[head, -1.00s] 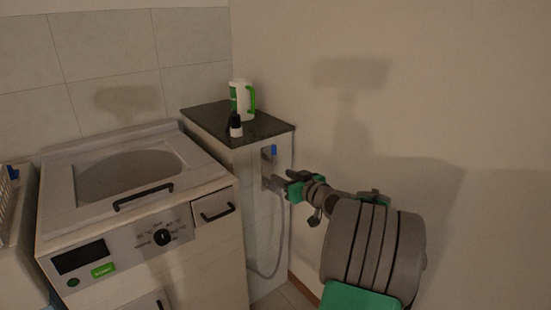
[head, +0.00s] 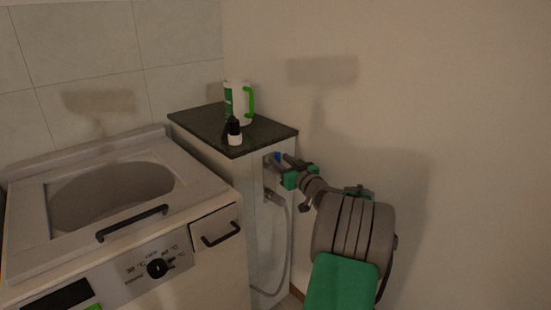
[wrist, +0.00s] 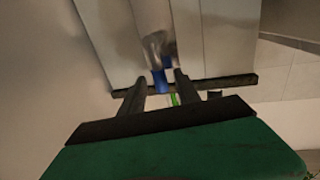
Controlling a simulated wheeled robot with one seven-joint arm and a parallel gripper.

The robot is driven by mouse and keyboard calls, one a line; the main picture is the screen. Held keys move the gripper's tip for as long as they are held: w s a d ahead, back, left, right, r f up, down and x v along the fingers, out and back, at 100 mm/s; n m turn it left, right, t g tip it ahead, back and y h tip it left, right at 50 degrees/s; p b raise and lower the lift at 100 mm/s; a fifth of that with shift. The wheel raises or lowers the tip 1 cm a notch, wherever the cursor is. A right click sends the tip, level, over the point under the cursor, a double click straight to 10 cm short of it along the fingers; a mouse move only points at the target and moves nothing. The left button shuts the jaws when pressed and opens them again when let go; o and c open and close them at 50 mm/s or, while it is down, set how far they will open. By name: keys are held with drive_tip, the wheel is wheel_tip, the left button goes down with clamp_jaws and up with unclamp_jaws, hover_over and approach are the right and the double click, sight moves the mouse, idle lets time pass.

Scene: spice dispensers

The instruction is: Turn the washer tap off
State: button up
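The washer tap is on the side of the narrow cabinet, with a blue handle (head: 277,156) and a grey hose hanging below it. My gripper (head: 280,164) is at the tap, its fingertips close to the handle and partly covering it in the head view. In the wrist view the blue handle (wrist: 160,82) shows between the two spread fingers of my gripper (wrist: 161,77). Gaps show on both sides of it, so the gripper looks open and not closed on it. The metal tap body beyond the handle is blurred. Exact depth is hard to tell.
The washer (head: 195,178) stands at left with its drawer handle facing forward. A dark cabinet top (head: 200,122) above the tap holds a white and green jug (head: 238,103) and a small black-capped bottle (head: 234,132). A bare wall is close on the right.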

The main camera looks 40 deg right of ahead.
drive_tip(key=shift+w+d, duration=0.25)
drive_tip(key=shift+w, duration=1)
clamp_jaws()
idle(0.4)
